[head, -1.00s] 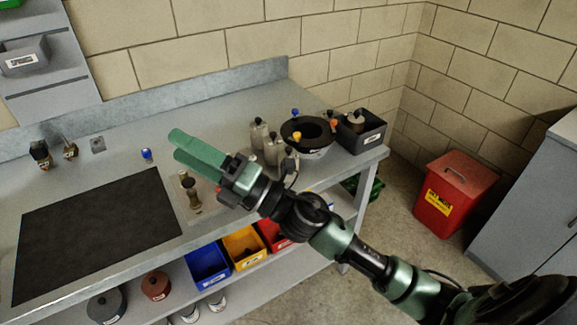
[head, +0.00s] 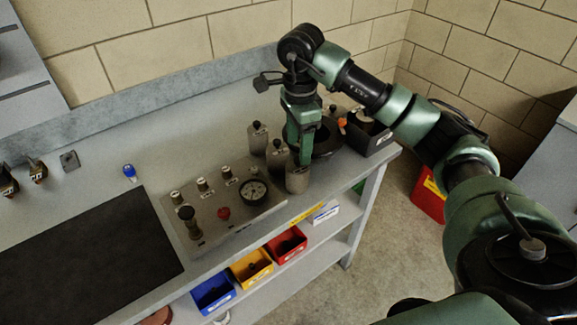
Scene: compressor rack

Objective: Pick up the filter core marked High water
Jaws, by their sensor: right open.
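Several grey canisters with dark knobs, which look like filter cores, stand near the right end of the bench: a back one (head: 258,138), a middle one (head: 277,157) and a front one (head: 297,180). Their labels are too small to read, so I cannot tell which is marked High water. My right gripper (head: 304,158) points down at the front canister, with open fingers that cover its top. I cannot tell whether they touch it. My left gripper is not in view.
A black round basin (head: 328,142) and a dark box (head: 370,136) stand behind and right of the gripper. A panel with a gauge (head: 254,190) and knobs lies to the left, beside a black mat (head: 80,250). Blue (head: 213,293), yellow (head: 251,265) and red (head: 287,244) bins sit below.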

